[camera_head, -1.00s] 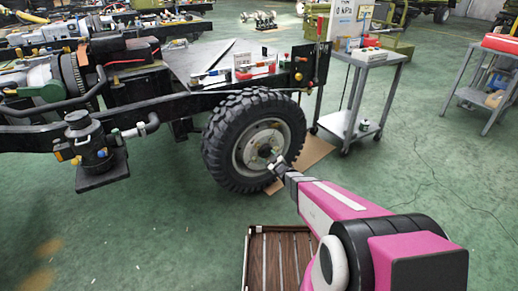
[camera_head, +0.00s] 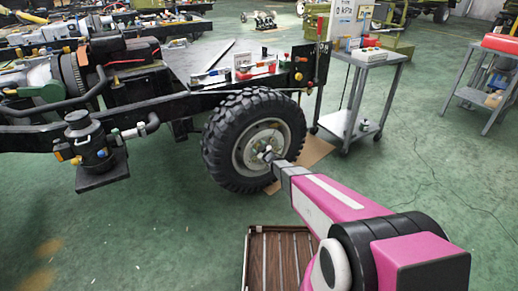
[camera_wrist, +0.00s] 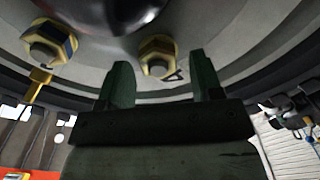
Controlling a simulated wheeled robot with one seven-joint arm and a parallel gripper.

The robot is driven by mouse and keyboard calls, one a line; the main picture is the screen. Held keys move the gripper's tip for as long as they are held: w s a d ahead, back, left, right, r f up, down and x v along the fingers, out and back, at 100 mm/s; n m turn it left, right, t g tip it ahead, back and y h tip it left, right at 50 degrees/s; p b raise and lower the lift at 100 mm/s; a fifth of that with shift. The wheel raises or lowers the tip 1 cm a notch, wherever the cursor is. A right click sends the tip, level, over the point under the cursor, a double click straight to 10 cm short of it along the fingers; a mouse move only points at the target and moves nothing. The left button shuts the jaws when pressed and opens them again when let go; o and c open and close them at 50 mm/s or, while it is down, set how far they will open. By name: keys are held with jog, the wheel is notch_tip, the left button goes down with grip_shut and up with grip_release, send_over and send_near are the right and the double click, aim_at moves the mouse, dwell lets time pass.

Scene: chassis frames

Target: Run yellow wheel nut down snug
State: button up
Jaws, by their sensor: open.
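The wheel (camera_head: 222,145) on the chassis has a black tyre and a pale rim. My gripper (camera_head: 269,156) is at the rim, close to the hub. In the wrist view my two dark green fingers (camera_wrist: 163,84) are open and apart, with nothing held between them. A yellow wheel nut (camera_wrist: 157,55) on a stud shows just beyond the gap between the fingertips, with a dark mark at its lower right. Another yellowish nut (camera_wrist: 48,44) with a dark blue face is at the upper left. Contact between fingers and nut cannot be told.
A yellow tab (camera_wrist: 38,86) hangs below the left nut. A dark hub (camera_wrist: 100,12) bulges at the top of the wrist view. A slatted wooden pallet (camera_head: 253,262) lies on the floor below my arm. A grey cart (camera_head: 345,122) stands right of the wheel.

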jog(key=c, duration=0.9)
jog(key=shift+d+m, duration=0.15)
jog(key=shift+m, duration=2.75)
jog(key=shift+c, duration=0.2)
jog(key=o, duration=0.9)
jog(key=shift+o, duration=0.2)
